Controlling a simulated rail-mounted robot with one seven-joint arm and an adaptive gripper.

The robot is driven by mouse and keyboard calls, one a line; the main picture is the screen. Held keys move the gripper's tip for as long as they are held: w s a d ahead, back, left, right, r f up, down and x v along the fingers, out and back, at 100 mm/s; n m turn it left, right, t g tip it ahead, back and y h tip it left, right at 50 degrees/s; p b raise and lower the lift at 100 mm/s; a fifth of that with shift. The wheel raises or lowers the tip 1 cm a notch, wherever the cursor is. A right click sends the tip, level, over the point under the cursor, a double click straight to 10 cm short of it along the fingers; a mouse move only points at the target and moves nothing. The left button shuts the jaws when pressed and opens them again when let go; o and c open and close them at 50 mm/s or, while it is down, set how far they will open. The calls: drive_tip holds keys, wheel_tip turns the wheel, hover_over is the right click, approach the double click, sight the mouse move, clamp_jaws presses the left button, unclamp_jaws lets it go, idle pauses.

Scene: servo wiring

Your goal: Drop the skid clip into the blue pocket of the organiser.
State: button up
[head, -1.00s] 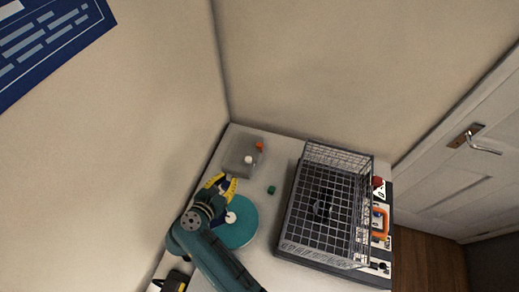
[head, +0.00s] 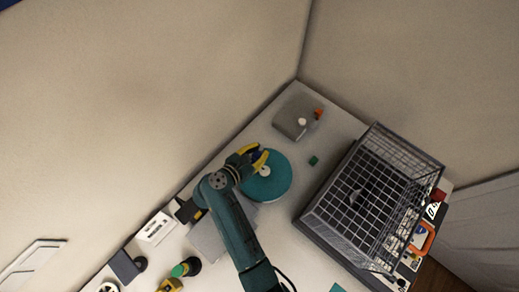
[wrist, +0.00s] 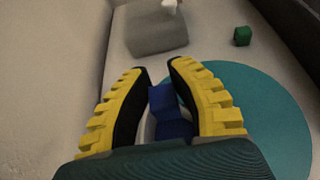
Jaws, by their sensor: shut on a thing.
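My gripper (head: 258,157) is over the edge of a teal disc (head: 277,188) on the table. In the wrist view its yellow-and-black fingers (wrist: 158,78) are shut on a small blue blocky piece (wrist: 168,112), which I take to be the skid clip. The fingers hide part of it. A whitish patch shows beside it, too small to identify. I cannot make out a blue pocket, or tell for certain which thing is the organiser. A white round piece (head: 264,171) shows on the disc.
A grey block (head: 290,121) with a white knob and an orange piece stands beyond the gripper. A small green cube (head: 314,161) lies right of the disc. A wire basket (head: 345,218) fills the right side. Several small items stand at the lower left.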

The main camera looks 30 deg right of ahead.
drive_tip(key=o, duration=0.9)
drive_tip(key=v, duration=1.2)
